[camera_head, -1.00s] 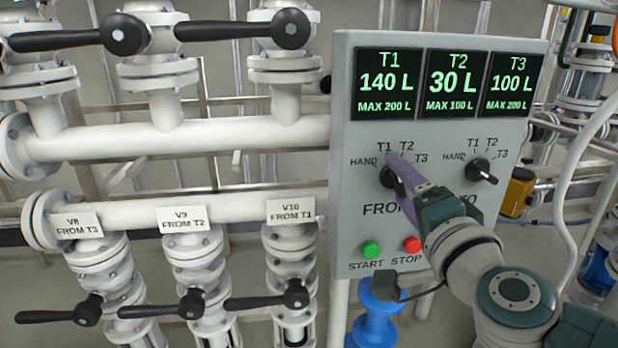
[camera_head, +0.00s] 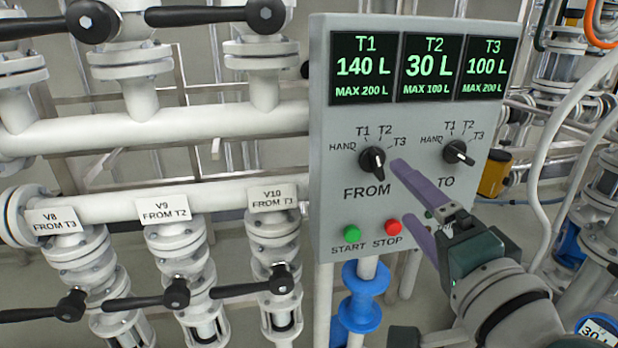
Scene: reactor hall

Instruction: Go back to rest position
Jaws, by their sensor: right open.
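My right gripper (camera_head: 402,192) comes in from the lower right in front of the grey control panel (camera_head: 330,160). Its two purple fingers are spread apart with nothing between them. The upper fingertip is just right of the black FROM knob (camera_head: 372,161), with a visible gap in the picture. The lower finger is near the red STOP button (camera_head: 393,227). The black TO knob (camera_head: 457,152) is up and right of the gripper. The gripper hides part of the panel's lower right. My left gripper is not in view.
The panel screens (camera_head: 430,68) read T1 140 L, T2 30 L and T3 100 L. A green START button (camera_head: 352,233) is at the lower left. White pipes (camera_head: 200,127) and black-handled valves (camera_head: 250,287) fill the left. A pale hose (camera_head: 555,150) hangs at right.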

